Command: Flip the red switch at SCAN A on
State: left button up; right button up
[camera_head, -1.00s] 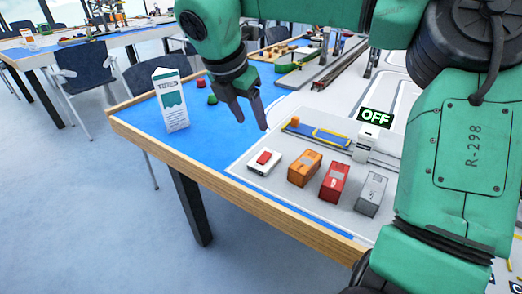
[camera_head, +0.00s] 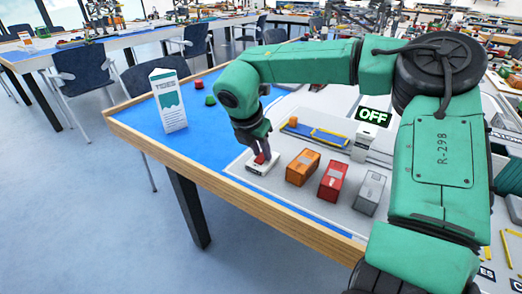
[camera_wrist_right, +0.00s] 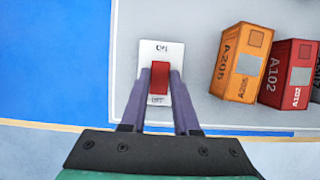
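The red switch (camera_wrist_right: 160,76) is a red rocker on a small white base (camera_wrist_right: 161,48), near the table's front edge; it also shows in the head view, with its base (camera_head: 254,166). My right gripper (camera_head: 263,155) is down at the switch, pointing downward. In the right wrist view its two purple-grey fingers (camera_wrist_right: 160,82) stand apart, one on each side of the red rocker. I cannot tell whether they touch it. A display reading OFF (camera_head: 374,116) stands above a white post behind the switch. My left gripper is not in view.
An orange box (camera_head: 302,167), a red box (camera_head: 333,181) and a grey box (camera_head: 369,192) stand right of the switch. A white and green carton (camera_head: 170,100) stands at the left on the blue mat (camera_head: 205,137). Small red and green buttons lie behind it.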

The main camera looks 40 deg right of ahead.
grip_shut()
jog(key=shift+d+y, duration=0.1)
jog(key=shift+y, duration=0.2)
jog(key=shift+w+d+g+y, duration=0.1)
jog(key=shift+d+g+y, duration=0.05)
jog(key=shift+g+y, duration=0.2)
jog(key=shift+d+r+y, duration=0.1)
jog(key=shift+r+y, duration=0.05)
jog(key=shift+y, duration=0.3)
jog(key=shift+d+y+p, duration=0.1)
jog(key=shift+y+p, duration=0.2)
jog(key=shift+y, duration=0.2)
jog(key=o, duration=0.8)
grip_release()
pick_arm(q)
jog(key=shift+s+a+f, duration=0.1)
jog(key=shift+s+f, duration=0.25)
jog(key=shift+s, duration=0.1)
